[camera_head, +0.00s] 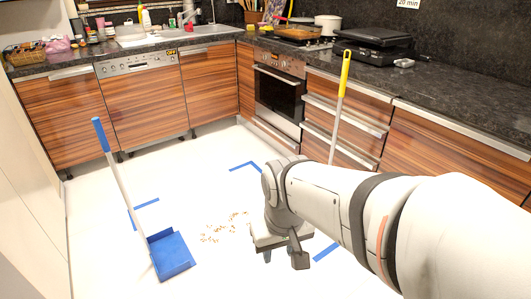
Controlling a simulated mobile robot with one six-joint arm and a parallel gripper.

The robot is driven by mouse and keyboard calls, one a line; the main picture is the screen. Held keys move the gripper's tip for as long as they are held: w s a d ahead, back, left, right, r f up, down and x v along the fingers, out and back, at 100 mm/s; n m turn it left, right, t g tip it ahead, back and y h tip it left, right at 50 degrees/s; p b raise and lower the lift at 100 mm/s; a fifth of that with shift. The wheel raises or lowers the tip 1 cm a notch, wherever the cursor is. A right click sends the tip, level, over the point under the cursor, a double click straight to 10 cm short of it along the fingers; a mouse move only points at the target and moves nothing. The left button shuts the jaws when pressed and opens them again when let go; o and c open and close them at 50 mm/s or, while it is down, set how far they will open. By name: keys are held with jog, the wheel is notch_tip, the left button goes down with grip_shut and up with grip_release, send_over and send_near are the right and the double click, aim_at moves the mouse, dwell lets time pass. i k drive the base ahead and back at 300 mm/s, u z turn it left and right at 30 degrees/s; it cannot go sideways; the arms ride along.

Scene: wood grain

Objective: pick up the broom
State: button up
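A broom with a yellow grip (345,74) and a pale pole (335,130) stands upright by the drawers on the right. Its lower end and head are hidden behind my arm. My gripper (284,258) points down over the white floor, left of the broom's pole and apart from the visible part of it. I see nothing held in it.
A blue dustpan (170,256) with a long blue-topped handle (101,134) stands at the left. Crumbs (222,228) lie on the floor, with blue tape marks (246,166) around them. Wood-grain cabinets, an oven (279,97) and a dark countertop (455,107) border the floor.

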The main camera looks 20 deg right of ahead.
aim_at(346, 61)
jog(key=u, duration=0.05)
jog(key=i, duration=1.9)
jog(key=z, duration=1.85)
